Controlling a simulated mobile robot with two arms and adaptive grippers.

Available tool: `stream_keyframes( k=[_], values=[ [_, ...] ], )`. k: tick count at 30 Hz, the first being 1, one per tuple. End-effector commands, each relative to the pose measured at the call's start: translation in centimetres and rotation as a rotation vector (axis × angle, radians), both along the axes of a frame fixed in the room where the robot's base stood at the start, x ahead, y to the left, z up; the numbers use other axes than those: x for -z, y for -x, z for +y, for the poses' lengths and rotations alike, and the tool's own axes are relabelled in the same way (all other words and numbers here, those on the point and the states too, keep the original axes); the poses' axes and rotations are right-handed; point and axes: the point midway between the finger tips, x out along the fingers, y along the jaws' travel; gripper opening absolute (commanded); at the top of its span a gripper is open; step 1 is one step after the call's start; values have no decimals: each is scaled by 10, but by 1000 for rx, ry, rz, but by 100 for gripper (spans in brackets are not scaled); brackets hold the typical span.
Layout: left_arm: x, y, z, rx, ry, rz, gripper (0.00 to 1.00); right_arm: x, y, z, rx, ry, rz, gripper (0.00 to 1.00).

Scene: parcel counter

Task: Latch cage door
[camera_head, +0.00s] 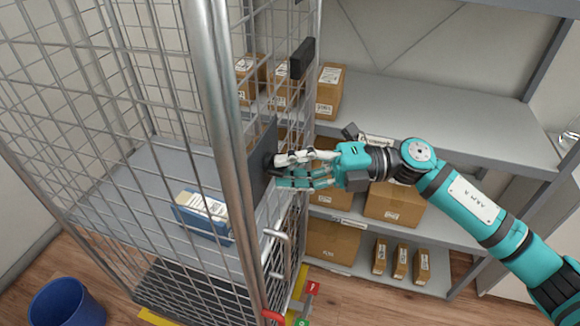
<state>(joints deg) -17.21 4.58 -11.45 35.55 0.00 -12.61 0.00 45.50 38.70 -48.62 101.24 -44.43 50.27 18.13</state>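The wire-mesh cage (170,150) fills the left half of the head view, with a thick grey upright post in front. Its door (290,100) is the narrow mesh panel right of that post, seen at a steep angle. A dark plate (262,150) sits on the door. My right gripper (278,171) comes from the right, with its fingers pointing left at the plate's right edge. Its fingertips overlap a small dark part there; whether they grip it or only touch it I cannot tell. A black block (302,58) is higher on the door. My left gripper is out of view.
A blue parcel (203,215) with a white label lies on the cage's grey shelf (130,200). Grey shelving (450,120) with several brown boxes stands behind my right arm. A blue bin (66,305) is on the wooden floor at the lower left.

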Motion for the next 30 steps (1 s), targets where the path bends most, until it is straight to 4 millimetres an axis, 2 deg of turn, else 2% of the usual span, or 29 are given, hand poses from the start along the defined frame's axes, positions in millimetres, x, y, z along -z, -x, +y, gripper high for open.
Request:
stream_keyframes(
  k=[11,14,24,30],
  values=[
    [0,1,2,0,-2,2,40,0,-1,-5,1,0,3,34],
    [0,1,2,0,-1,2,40,1,-2,-17,4,2,3,34],
    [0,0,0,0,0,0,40,0,-8,-87,4,1,4,34],
    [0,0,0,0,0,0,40,0,-9,-113,2,0,3,34]
  ],
)
